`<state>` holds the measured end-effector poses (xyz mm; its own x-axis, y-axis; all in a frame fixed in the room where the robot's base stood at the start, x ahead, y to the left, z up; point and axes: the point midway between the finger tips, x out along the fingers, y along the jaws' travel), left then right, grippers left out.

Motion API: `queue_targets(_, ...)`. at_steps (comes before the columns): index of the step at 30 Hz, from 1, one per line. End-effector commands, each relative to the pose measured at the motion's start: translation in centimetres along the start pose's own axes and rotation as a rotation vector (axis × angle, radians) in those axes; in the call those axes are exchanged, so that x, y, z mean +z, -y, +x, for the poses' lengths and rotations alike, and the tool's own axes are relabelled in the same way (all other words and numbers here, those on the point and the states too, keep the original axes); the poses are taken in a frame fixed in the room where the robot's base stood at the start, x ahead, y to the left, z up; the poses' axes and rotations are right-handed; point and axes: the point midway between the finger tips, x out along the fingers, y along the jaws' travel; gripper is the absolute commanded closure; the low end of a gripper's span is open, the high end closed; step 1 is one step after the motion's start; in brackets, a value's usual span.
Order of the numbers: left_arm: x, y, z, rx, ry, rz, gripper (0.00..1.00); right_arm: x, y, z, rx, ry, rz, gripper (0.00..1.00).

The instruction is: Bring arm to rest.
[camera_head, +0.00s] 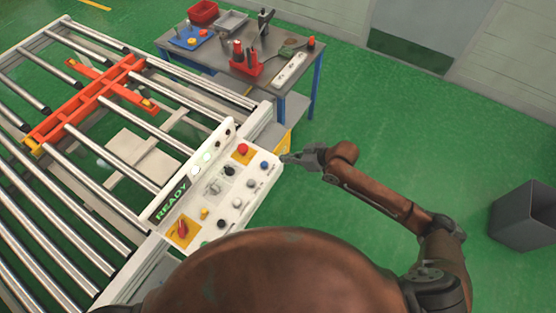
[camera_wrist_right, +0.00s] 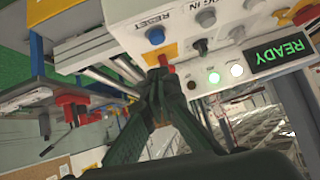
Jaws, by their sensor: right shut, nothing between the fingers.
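My right arm reaches in from the lower right in the head view. Its right gripper (camera_head: 291,158) is shut and empty, just right of the white control panel (camera_head: 262,184). In the right wrist view the gripper's fingers (camera_wrist_right: 161,84) are together in front of a red button on an orange plate. I cannot tell whether they touch the button. The panel shows a lit green READY display (camera_head: 172,200), and the display also shows in the right wrist view (camera_wrist_right: 283,53). My left gripper is not in view.
A roller conveyor (camera_head: 75,150) with an orange frame (camera_head: 95,100) fills the left. A grey workbench (camera_head: 285,80) with red and blue trays and tools stands behind the panel. A dark bin (camera_head: 525,222) stands at the right. Green floor between bench and bin is clear.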

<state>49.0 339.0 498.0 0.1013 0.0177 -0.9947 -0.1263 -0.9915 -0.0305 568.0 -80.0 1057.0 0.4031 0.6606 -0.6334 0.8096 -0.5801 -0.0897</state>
Motion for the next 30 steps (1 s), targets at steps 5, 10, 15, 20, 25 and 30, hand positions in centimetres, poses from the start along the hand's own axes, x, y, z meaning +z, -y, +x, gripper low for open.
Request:
queue_targets(5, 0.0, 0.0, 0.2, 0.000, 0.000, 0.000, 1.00, 0.0, 0.1, -1.0, -0.001, 0.000, 0.001, 1.00)
queue_targets(10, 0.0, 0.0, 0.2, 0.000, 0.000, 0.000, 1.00, 0.0, 0.1, -1.1, -0.001, 0.000, 0.001, 1.00)
queue_targets(15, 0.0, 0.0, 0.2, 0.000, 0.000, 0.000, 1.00, -0.1, 0.1, -1.1, -0.001, 0.000, 0.000, 1.00)
queue_targets(20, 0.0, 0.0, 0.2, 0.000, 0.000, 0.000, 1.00, -0.1, 0.1, -1.1, -0.001, 0.000, 0.000, 1.00)
queue_targets(25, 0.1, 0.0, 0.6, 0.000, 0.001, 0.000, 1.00, 1.2, -1.1, -0.3, 0.021, -0.003, 0.023, 1.00)
queue_targets(30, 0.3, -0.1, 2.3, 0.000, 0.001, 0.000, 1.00, 7.7, -6.7, 2.6, 0.136, -0.006, 0.128, 1.00)
